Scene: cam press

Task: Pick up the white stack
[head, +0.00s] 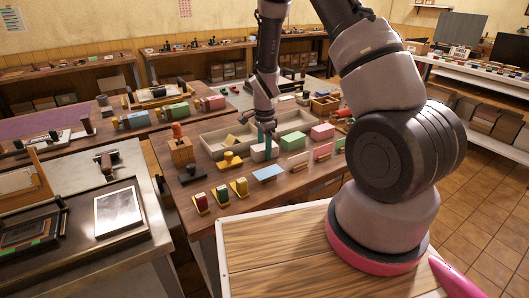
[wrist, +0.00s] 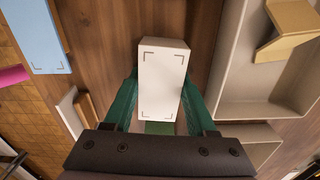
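The white stack (wrist: 162,82) is a pale block with dark corner marks on its top, in the middle of the wrist view. In the head view the white stack (head: 259,153) stands on the wooden table, beside the grey tray. My gripper (wrist: 160,75) reaches down over it, with one green finger on each side of it. The fingers look apart, with the stack between them; firm contact does not show. In the head view my gripper (head: 267,141) is at the stack and partly hides it.
A grey divided tray (wrist: 235,108) lies close on the right in the wrist view. A blue stack (head: 268,173) lies nearer the table's front edge. Green (head: 293,144) and pink (head: 322,132) blocks stand to the right.

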